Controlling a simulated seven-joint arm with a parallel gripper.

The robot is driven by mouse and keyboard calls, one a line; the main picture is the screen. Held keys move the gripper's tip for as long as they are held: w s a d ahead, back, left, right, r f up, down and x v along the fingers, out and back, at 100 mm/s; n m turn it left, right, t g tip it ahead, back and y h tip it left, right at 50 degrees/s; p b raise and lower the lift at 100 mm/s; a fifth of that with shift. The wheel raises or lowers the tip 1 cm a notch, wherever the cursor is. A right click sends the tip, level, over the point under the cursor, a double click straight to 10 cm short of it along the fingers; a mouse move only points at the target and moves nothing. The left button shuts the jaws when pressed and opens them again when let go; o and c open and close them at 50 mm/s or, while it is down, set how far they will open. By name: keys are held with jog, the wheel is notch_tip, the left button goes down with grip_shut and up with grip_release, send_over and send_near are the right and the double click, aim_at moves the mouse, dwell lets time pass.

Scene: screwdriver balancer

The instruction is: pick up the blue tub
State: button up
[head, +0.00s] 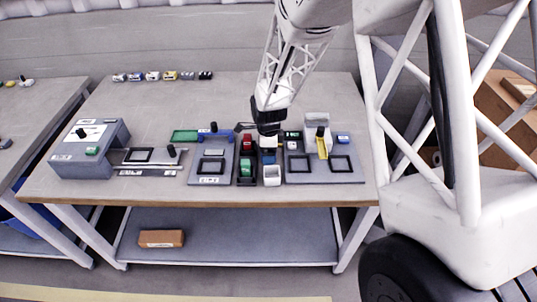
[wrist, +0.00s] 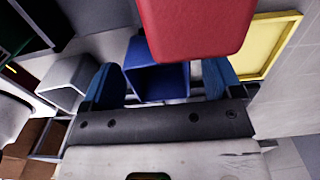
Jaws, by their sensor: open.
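The blue tub (wrist: 158,82) is open-topped and shows in the wrist view between the two fingers of my gripper (wrist: 162,88). The fingers are apart, one on each side of it; I cannot tell whether they touch it. A red block-like thing (wrist: 197,25) covers part of its upper right.
A white tub (head: 272,176) stands in front of the blue tub. A grey fixture plate (head: 325,172) with a yellow part (head: 322,147) lies to the right. The bench (head: 140,100) has free room at the back left.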

dwell(0.4)
jog(key=c, duration=1)
jog(key=shift+r, duration=0.15)
notch_tip(320, 180, up, 10)
dwell(0.7)
